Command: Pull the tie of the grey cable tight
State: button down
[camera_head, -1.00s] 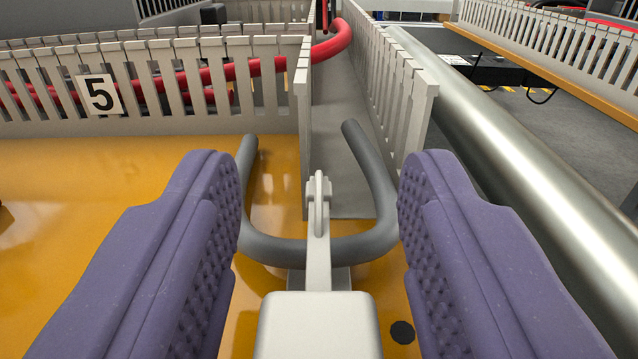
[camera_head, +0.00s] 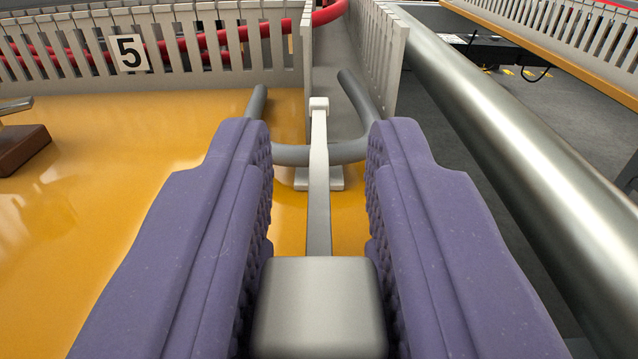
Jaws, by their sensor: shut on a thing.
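The grey cable (camera_head: 292,155) bends in a U at the mouth of a duct channel, its two ends pointing away from me. The pale tie (camera_head: 318,165) crosses over the cable's bend at a small grey mount (camera_head: 334,180). Its strap runs straight toward me to a grey block-like pull end (camera_head: 318,305). My gripper (camera_head: 319,215) has its two purple padded fingers shut on that pull end, one at each side. The fingers hide parts of the cable's bend at left and right.
A slotted duct wall with a "5" label (camera_head: 129,53) stands behind, with red cable (camera_head: 225,38) inside. A thick metal tube (camera_head: 500,125) runs along the right. A brown block (camera_head: 22,148) sits at the left on the glossy orange panel (camera_head: 120,190), which is otherwise mostly clear.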

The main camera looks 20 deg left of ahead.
jog(key=c, duration=1)
grip_release()
jog(key=shift+o, duration=0.2)
jog(key=p+v, duration=0.2)
jog(key=v, duration=0.6)
jog(key=shift+w, duration=0.1)
